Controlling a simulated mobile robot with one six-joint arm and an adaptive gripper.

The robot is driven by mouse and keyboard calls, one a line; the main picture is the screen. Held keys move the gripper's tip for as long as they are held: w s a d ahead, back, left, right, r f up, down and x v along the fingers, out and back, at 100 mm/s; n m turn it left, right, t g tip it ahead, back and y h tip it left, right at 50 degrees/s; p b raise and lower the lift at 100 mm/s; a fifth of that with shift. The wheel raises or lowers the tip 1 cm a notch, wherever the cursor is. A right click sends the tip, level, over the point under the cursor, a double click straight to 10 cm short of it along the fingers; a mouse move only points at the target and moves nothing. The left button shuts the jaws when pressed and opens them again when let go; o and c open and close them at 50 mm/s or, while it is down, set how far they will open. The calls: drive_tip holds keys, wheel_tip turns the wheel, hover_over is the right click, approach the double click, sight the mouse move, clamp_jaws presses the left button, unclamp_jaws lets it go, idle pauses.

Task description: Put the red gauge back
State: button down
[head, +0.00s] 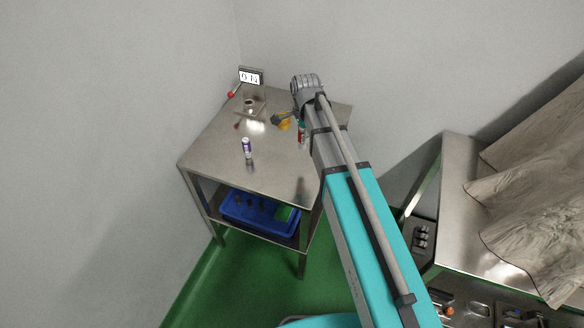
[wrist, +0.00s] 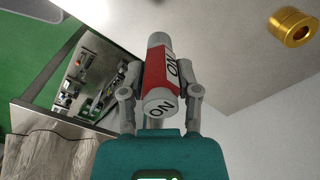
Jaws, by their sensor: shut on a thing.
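The red gauge (wrist: 156,72) is a short cylinder with a red middle and pale ends with dark lettering. In the wrist view it lies between the two fingers of my gripper (wrist: 160,82), which is shut on it. In the head view a small red piece (head: 301,139) shows beside my arm above the table's right part, and my arm partly hides this area. A metal stand (head: 252,90) with a lettered sign (head: 250,77) is at the table's back left. A red-ended piece (head: 231,94) sticks out at its left.
A purple-and-white cylinder (head: 247,148) stands on the steel table (head: 210,150). A brass ring (head: 284,123) lies near my gripper and also shows in the wrist view (wrist: 292,27). A blue crate (head: 262,226) is on the lower shelf. The table's front is mostly clear.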

drive_tip(key=s+r+p, duration=0.3)
drive_tip(key=s+r, duration=0.1)
drive_tip(key=s, duration=1.1)
drive_tip(key=shift+s+r+p, duration=0.15)
drive_tip(key=shift+s+p, duration=0.15)
drive_tip(key=shift+p, duration=0.1)
drive_tip(key=w+a+f+b, duration=0.3)
drive_tip(key=w+f+b, duration=0.6)
drive_tip(key=w, duration=0.3)
drive_tip(key=shift+w+a, duration=0.3)
drive_tip(key=shift+a, duration=0.1)
drive_tip(key=shift+f, duration=0.1)
drive_tip(key=shift+w+a+f+b, duration=0.1)
drive_tip(key=shift+w+f+b, duration=0.2)
drive_tip(key=shift+f+b, duration=0.15)
drive_tip(key=shift+w+f+b, duration=0.1)
drive_tip(key=shift+f+b, duration=1.4)
drive_tip(key=shift+b, duration=0.1)
